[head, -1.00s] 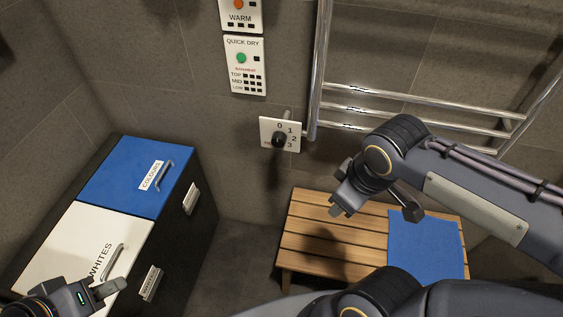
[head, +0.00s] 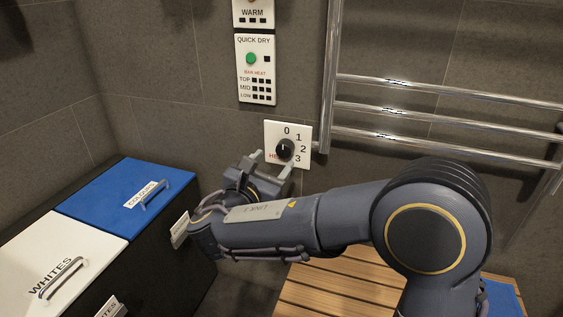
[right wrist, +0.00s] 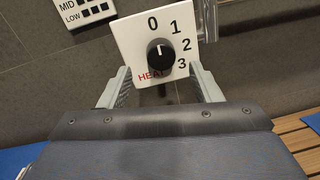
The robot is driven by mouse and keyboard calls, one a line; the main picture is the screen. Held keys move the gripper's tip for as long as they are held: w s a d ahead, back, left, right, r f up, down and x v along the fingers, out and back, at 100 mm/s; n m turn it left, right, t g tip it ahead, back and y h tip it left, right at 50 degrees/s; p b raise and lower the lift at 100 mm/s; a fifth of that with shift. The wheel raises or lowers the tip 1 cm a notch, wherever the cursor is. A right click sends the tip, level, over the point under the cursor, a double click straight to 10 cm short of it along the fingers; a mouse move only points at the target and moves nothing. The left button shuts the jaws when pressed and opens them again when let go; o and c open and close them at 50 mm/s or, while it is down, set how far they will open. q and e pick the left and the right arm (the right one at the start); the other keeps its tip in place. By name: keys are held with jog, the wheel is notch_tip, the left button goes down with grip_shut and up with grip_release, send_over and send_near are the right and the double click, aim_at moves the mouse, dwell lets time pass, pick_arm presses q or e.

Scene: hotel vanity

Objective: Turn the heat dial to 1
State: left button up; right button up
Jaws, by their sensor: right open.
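The heat dial (head: 285,150) is a round black knob on a white wall plate (head: 303,130) marked 0, 1, 2 and 3, with red lettering partly hidden at its lower left. In the right wrist view the dial (right wrist: 160,53) shows a white pointer line aimed up, close to the 0. My right gripper (head: 272,162) is open just in front of the plate's lower part. In the right wrist view its two fingers (right wrist: 160,88) stand apart, below and to either side of the dial, with nothing between them. My left gripper is out of view.
A chrome towel rail (head: 440,115) is fixed to the wall right of the plate. A QUICK DRY panel (head: 255,70) hangs above it. Blue-lidded (head: 110,200) and white-lidded (head: 45,250) bins stand at left. A wooden bench (head: 325,290) is below my right arm.

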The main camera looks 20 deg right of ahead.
aim_at(283, 151)
jog(key=b+x, duration=0.1)
jog(key=x, duration=0.4)
jog(key=c, duration=1)
